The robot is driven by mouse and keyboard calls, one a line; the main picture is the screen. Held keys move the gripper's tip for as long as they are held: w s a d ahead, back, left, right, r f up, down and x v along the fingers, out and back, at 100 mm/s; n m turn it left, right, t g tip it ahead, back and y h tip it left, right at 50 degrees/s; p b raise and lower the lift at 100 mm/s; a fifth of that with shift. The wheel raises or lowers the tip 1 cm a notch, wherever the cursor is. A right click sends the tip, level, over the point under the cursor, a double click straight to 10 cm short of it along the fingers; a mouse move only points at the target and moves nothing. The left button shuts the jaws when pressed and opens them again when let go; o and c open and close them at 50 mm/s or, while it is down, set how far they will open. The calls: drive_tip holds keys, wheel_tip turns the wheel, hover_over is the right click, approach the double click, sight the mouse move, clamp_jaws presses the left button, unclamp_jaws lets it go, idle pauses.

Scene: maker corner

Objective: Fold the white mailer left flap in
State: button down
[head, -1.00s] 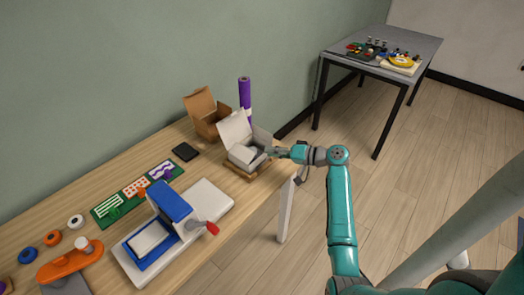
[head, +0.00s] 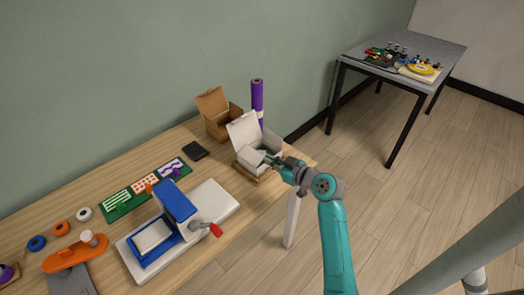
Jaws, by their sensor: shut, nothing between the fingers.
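The white mailer (head: 243,129) is an open box on a small wooden board (head: 258,177) at the right end of the workbench. Its large lid panel stands up at the back left. My gripper (head: 267,158) is shut and empty, with its tips over the box's opening at the right front side. It hides part of the box's inside and near wall. I cannot tell from this view how the left flap stands or whether the fingers touch it.
A brown cardboard box (head: 222,121) with its lid up and a purple roll (head: 257,97) stand behind the mailer. A blue and white press (head: 170,222) with a red-knobbed handle stands to the left. A black pad (head: 194,150) lies near the wall.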

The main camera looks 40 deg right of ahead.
wheel_tip(320, 180, up, 2)
drive_tip(key=s+a+n+h, duration=0.1)
drive_tip(key=a+n, duration=0.1)
drive_tip(key=n, duration=0.1)
hover_over(257, 156)
drive_tip(key=a, duration=0.2)
drive_tip(key=shift+a+f+t+h, duration=0.1)
drive_tip(key=shift+f+t+h, duration=0.2)
drive_tip(key=shift+f, duration=0.25)
drive_tip(key=shift+d+f, duration=0.35)
drive_tip(key=shift+f, duration=0.2)
drive_tip(key=shift+d+f, duration=0.3)
drive_tip(key=shift+f, duration=0.25)
drive_tip(key=shift+d+f, duration=0.4)
drive_tip(key=shift+f, duration=0.3)
